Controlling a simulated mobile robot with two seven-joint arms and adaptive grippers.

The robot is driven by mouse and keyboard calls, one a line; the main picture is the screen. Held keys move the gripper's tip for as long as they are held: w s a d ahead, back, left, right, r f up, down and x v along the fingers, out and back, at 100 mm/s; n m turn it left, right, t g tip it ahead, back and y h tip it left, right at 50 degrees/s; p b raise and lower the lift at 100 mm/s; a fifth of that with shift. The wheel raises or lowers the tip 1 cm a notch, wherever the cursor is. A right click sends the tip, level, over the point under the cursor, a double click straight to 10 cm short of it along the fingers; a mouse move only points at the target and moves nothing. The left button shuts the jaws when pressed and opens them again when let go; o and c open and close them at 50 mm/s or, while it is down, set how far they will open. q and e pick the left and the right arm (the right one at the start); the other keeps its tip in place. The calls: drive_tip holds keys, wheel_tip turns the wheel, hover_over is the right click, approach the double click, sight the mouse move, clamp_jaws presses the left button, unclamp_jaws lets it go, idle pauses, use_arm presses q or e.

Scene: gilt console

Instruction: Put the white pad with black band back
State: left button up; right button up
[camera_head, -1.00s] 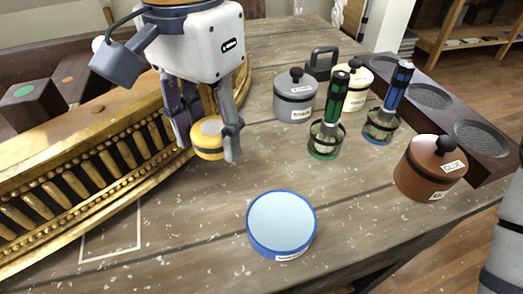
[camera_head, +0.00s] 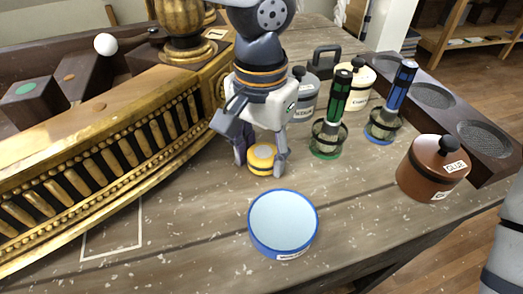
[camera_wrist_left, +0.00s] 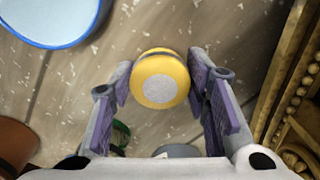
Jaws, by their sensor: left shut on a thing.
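My left gripper (camera_head: 262,165) is shut on a yellow round pad (camera_head: 262,157) with a dark band and a pale disc on its top. In the left wrist view the yellow pad (camera_wrist_left: 160,78) sits between the two fingers of my left gripper (camera_wrist_left: 163,85). It is behind the blue-rimmed round container (camera_head: 283,222); whether it touches the table I cannot tell. I see no pad that is clearly white with a black band. My right gripper is out of view.
A gilt curved console piece (camera_head: 100,150) lies left of the gripper. To the right stand a green-handled tool (camera_head: 335,110), a blue-handled tool (camera_head: 392,100) and a brown labelled jar (camera_head: 430,170). A white-outlined patch (camera_head: 112,252) at front left is bare.

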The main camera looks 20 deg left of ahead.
sight(261, 154)
use_arm(q)
drive_tip(key=o, duration=1.2)
drive_tip(key=shift+f, duration=0.1)
drive_tip(key=shift+o, duration=0.2)
wheel_tip(261, 154, up, 12)
